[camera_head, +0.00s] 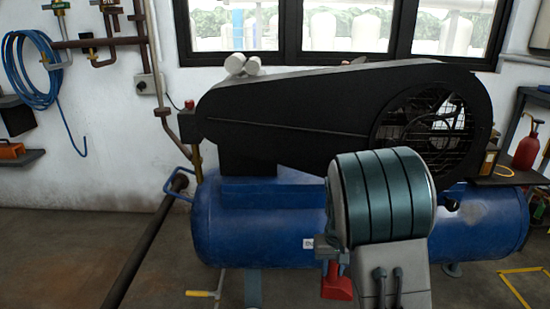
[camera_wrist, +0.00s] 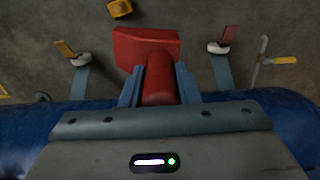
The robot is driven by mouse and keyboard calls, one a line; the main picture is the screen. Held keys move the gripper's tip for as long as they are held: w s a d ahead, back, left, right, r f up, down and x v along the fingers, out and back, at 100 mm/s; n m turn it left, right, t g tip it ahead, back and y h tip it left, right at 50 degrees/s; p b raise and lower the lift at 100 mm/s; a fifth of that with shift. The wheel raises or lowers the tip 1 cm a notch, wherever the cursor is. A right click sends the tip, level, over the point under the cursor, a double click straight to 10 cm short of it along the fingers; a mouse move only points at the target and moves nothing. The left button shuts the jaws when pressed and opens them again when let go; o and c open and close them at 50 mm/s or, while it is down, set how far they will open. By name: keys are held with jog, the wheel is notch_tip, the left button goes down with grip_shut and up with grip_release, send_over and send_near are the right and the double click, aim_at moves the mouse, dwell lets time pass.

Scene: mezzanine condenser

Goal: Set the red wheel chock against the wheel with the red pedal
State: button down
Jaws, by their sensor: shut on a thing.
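The red wheel chock (camera_head: 336,283) hangs under my gripper (camera_head: 332,254) in the head view. In the wrist view my gripper (camera_wrist: 159,88) is shut on the handle of the chock (camera_wrist: 146,46), and its wide block points away from me. A wheel (camera_wrist: 218,47) with a reddish pedal (camera_wrist: 229,35) is to the right of the chock, apart from it. Another wheel (camera_wrist: 81,58) with an orange-brown pedal (camera_wrist: 65,48) is to the left. How high the chock is above the floor is hard to tell.
The blue compressor tank (camera_head: 265,225) stands behind my gripper. A yellow block (camera_wrist: 120,8) lies on the floor beyond the chock. A yellow-handled bar (camera_wrist: 268,61) is right of the reddish-pedal wheel. A dark pipe (camera_head: 145,245) crosses at left.

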notch_tip(320, 180, up, 25)
jog(key=s+p, duration=0.2)
jog(key=p, duration=3.2)
jog(key=shift+s+a+r+p, duration=0.15)
jog(key=shift+s+a+p, duration=0.1)
jog(key=shift+p, duration=0.1)
jog(key=shift+a, duration=0.1)
